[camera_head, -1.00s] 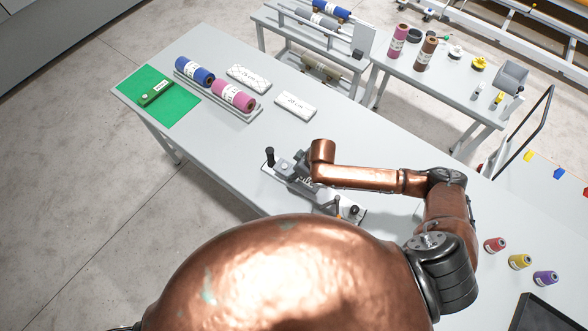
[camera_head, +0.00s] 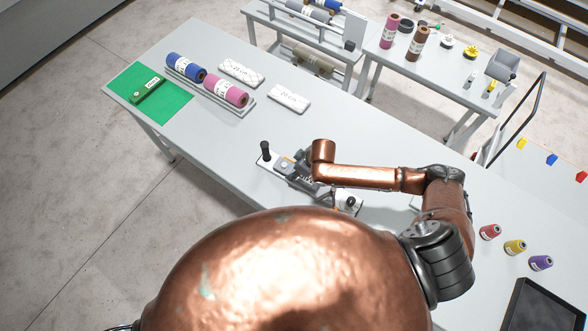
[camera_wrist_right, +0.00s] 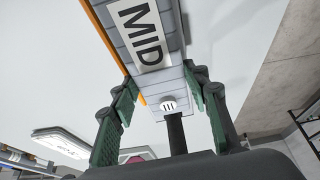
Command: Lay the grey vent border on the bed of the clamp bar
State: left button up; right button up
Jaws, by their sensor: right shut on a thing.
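The clamp bar (camera_head: 270,166), a pale plate with dark fittings and an upright black handle (camera_head: 266,150), lies on the long table. My right gripper (camera_head: 307,166) is low over its middle, mostly hidden by my copper wrist. A white "MID" label and an orange edge line show there. Contact with the bed cannot be made out. My left gripper is out of view.
A green mat (camera_head: 165,108), a blue roll (camera_head: 187,67), a pink roll (camera_head: 226,90) and two white bundles (camera_head: 240,72) (camera_head: 289,99) lie at the table's far end. Red, yellow and purple spools (camera_head: 515,247) and a dark tray (camera_head: 545,308) stand at right.

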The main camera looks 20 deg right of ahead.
jog(key=shift+s+d+f, duration=0.15)
jog(key=shift+d+f, duration=0.1)
jog(key=shift+f, duration=0.15)
jog(key=o, duration=1.2)
jog(key=shift+o, duration=0.2)
jog(key=v, duration=1.2)
